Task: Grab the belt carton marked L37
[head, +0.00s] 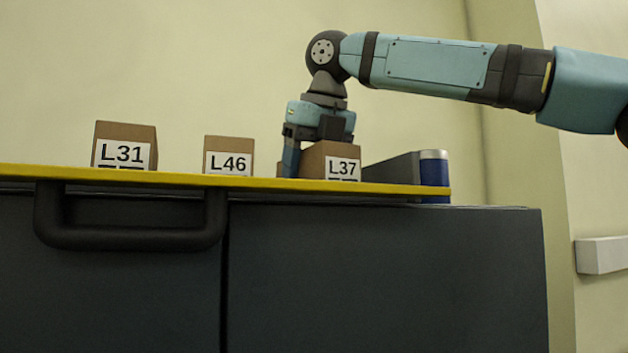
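The carton marked L37 (343,169) is a brown box with a white label, standing at the right part of the yellow-edged belt (240,181). My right gripper (312,155) points down over it from above. One blue finger shows at the carton's left side; the other finger is hidden, so I cannot tell whether the gripper is shut on the carton. The carton looks upright and resting on the belt. My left gripper is not in view.
Cartons marked L31 (125,147) and L46 (229,157) stand farther left on the belt. A grey block (391,168) and a blue cylinder with a silver top (433,175) sit at the right end. A dark cabinet (385,275) with a handle (130,238) is below.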

